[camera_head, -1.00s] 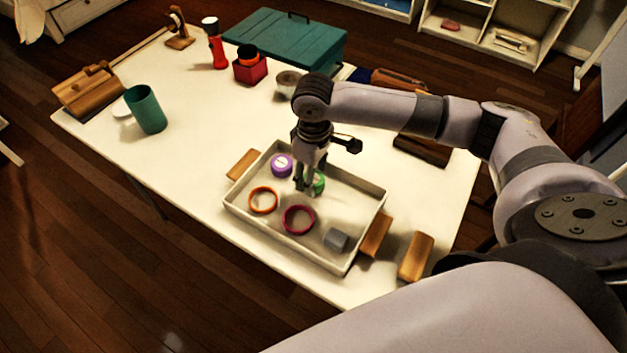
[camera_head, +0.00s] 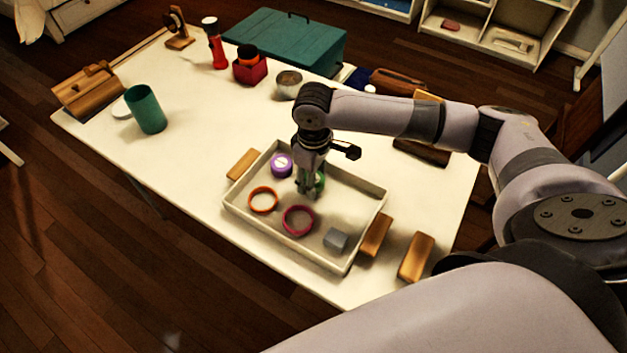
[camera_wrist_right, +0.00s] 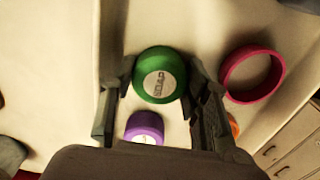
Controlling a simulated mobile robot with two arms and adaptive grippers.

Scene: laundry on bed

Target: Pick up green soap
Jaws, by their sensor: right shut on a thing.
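The green soap (camera_wrist_right: 160,74) is a round piece with a pale label, between the two fingers of my right gripper in the right wrist view. In the head view, the green soap (camera_head: 320,181) is mostly hidden by the fingers. My right gripper (camera_head: 309,187) points down into the white tray (camera_head: 363,226) and is shut on the green soap. I cannot tell whether the soap is clear of the tray floor. My left gripper is not in view.
In the tray are a purple round piece (camera_head: 281,165), an orange ring (camera_head: 263,199), a magenta ring (camera_head: 298,221) and a grey block (camera_head: 336,239). Wooden blocks (camera_head: 416,257) lie around it. A teal cup (camera_head: 146,109) stands at left; the table's front left is clear.

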